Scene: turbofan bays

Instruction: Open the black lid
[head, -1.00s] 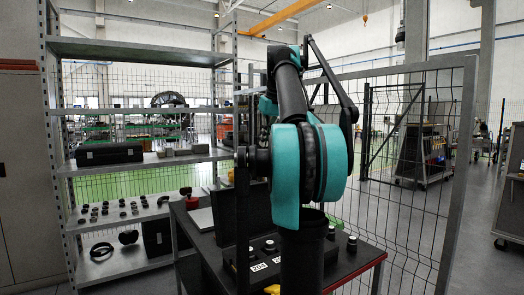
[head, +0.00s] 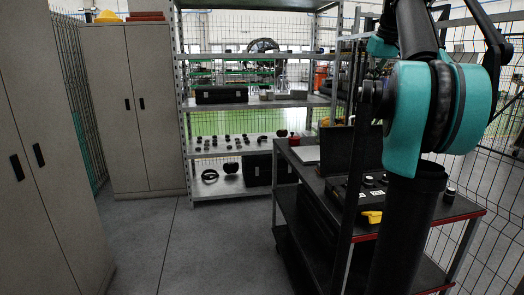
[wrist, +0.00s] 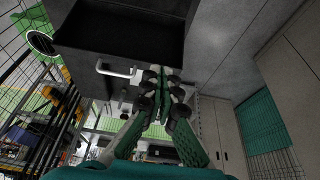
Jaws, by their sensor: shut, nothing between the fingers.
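The black lid (head: 342,150) stands raised and upright at the back of a black case (head: 348,190) on the dark table in the head view. In the wrist view a black hollow panel, which looks like the lid (wrist: 72,52), fills the top, with a pale handle (wrist: 112,71) on its near edge. My gripper (wrist: 160,74) is shut and empty, its fingertips close to that edge, right of the handle. I cannot tell whether they touch it. In the head view my arm hides the gripper and part of the case.
The dark table (head: 455,207) has a red edge, with a yellow item (head: 371,217) at its front. A metal shelf (head: 217,151) with small parts and black cases stands behind. Beige cabinets (head: 135,110) stand at left. The grey floor (head: 190,250) between them is clear.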

